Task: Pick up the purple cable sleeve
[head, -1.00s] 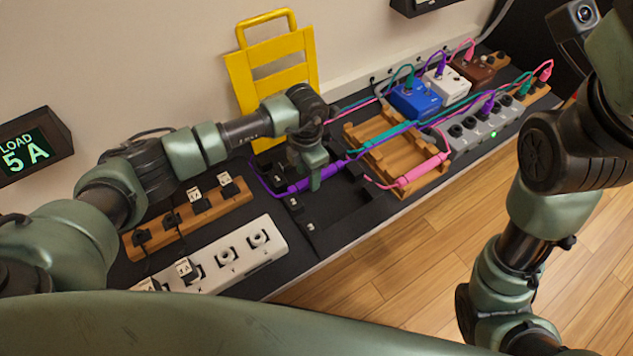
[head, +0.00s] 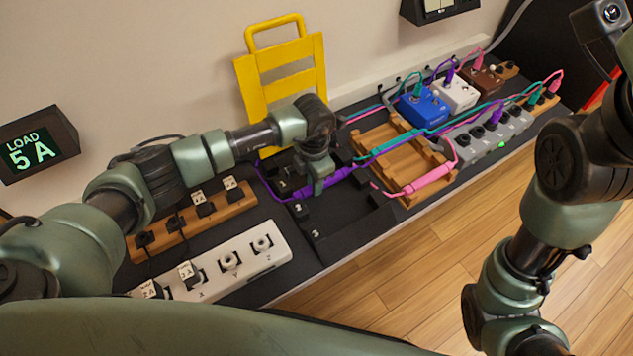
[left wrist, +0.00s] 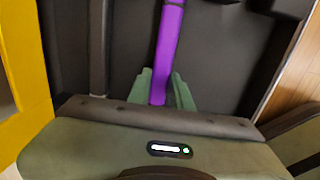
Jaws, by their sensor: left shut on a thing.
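The purple cable sleeve (head: 337,176) lies slantwise over the black tray, with purple cable running out at both ends. My left gripper (head: 318,186) is down at the sleeve and shut on it, hiding part of it. In the left wrist view the sleeve (left wrist: 170,45) runs down between the two green fingers of my left gripper (left wrist: 161,90). My right arm is at the right edge of the head view, but its fingers do not show.
A wooden rack (head: 400,150) with teal and pink sleeves (head: 433,180) stands to the right. A white strip (head: 215,268) and a yellow frame (head: 240,85) are nearby.

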